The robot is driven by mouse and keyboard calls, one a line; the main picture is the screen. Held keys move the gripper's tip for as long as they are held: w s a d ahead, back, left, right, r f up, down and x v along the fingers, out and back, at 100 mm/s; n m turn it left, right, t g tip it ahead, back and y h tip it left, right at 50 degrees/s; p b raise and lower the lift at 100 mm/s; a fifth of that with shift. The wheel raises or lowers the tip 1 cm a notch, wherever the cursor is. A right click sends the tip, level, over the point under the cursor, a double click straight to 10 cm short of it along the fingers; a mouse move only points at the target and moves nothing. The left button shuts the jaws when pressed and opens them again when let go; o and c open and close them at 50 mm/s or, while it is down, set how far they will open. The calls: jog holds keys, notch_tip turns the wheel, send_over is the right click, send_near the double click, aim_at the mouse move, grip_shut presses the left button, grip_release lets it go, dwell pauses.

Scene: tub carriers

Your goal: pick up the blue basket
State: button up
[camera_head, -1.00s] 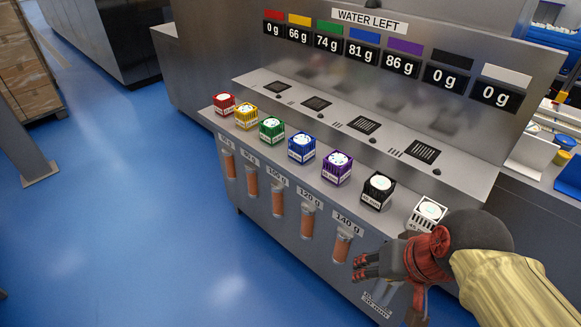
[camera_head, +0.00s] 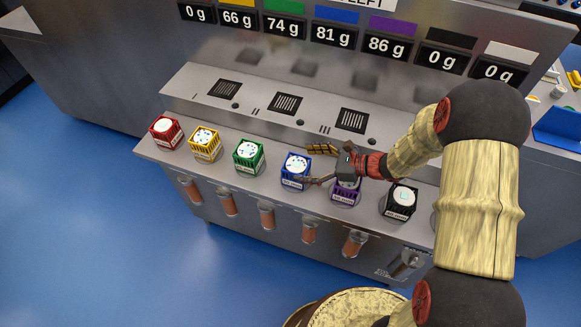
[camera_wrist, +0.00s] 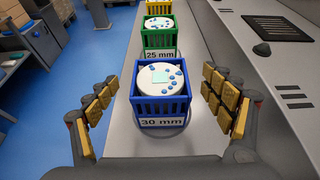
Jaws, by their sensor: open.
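The blue basket (camera_head: 294,180) stands upright on the steel counter ledge, between the green and purple baskets. In the wrist view the blue basket (camera_wrist: 161,108) is labelled 30 mm and holds a white round piece with blue dots. My gripper (camera_head: 318,164) is open, just right of the blue basket and over the purple one. In the wrist view my gripper (camera_wrist: 160,103) has its padded fingers spread to the left and right of the blue basket, with gaps on both sides. Nothing is between the fingertips in contact with the pads.
A green basket (camera_head: 247,163), a yellow basket (camera_head: 206,150) and a red basket (camera_head: 165,136) stand to the left. A purple basket (camera_head: 345,197), partly hidden by my arm, and a black basket (camera_head: 400,208) stand to the right. Vents and a display wall (camera_head: 420,75) rise behind.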

aim_at(285, 163)
jog(key=b+x, duration=0.1)
jog(key=x, duration=0.7)
jog(key=shift+f, duration=0.25)
jog(key=c, duration=0.3)
jog(key=c, duration=1.5)
jog(key=shift+r, duration=0.1)
jog(key=shift+c, duration=0.2)
